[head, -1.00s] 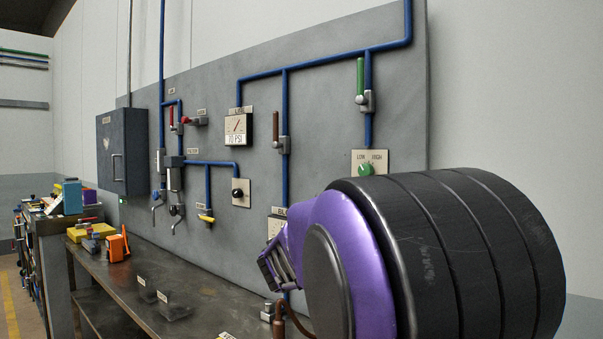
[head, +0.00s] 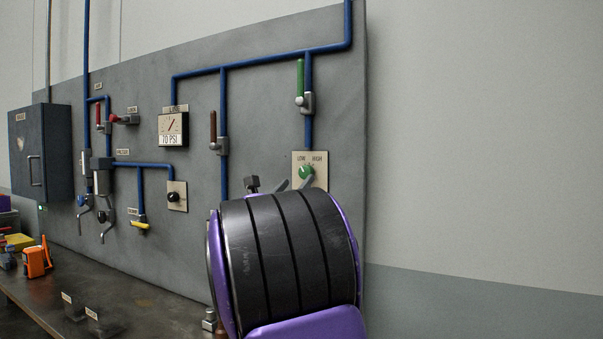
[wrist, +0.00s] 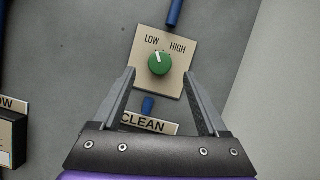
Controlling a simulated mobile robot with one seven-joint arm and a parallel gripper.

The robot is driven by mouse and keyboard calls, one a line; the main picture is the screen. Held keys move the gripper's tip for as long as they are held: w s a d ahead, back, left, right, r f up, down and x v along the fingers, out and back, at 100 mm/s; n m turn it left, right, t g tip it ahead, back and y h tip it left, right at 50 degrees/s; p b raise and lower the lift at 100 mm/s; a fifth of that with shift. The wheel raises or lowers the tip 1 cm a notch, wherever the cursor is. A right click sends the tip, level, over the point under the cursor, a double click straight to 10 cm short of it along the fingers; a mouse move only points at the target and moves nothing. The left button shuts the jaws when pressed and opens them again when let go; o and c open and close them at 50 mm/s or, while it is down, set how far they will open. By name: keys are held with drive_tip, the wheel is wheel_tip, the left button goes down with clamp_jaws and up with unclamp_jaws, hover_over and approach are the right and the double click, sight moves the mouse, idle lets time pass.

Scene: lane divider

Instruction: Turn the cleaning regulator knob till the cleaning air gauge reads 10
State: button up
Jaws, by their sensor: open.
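The green regulator knob (head: 306,171) is on a beige LOW/HIGH plate (head: 319,157) at the right of the panel. In the wrist view the knob (wrist: 159,65) is between and just beyond my open fingers, and its white mark points up, slightly toward LOW. My gripper (wrist: 160,74) is open and empty, its fingertips over the plate's lower sides. A CLEAN label (wrist: 150,124) is partly hidden below the plate. A gauge (head: 171,125) reading 70 PSI is at upper left; its top label is too small to read. I cannot make out a cleaning air gauge.
A green lever (head: 300,78) stands above the knob and a brown lever (head: 213,127) left of it, on blue pipes. A dark box (wrist: 10,140) is at the wrist view's left edge. A workbench (head: 150,308) runs below the panel. The wall at right is bare.

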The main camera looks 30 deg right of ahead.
sight(304, 173)
drive_tip(key=x, duration=0.5)
drive_tip(key=shift+w+d+r+p, duration=0.15)
drive_tip(key=shift+w+d+p, duration=0.05)
drive_tip(key=shift+d+p, duration=0.15)
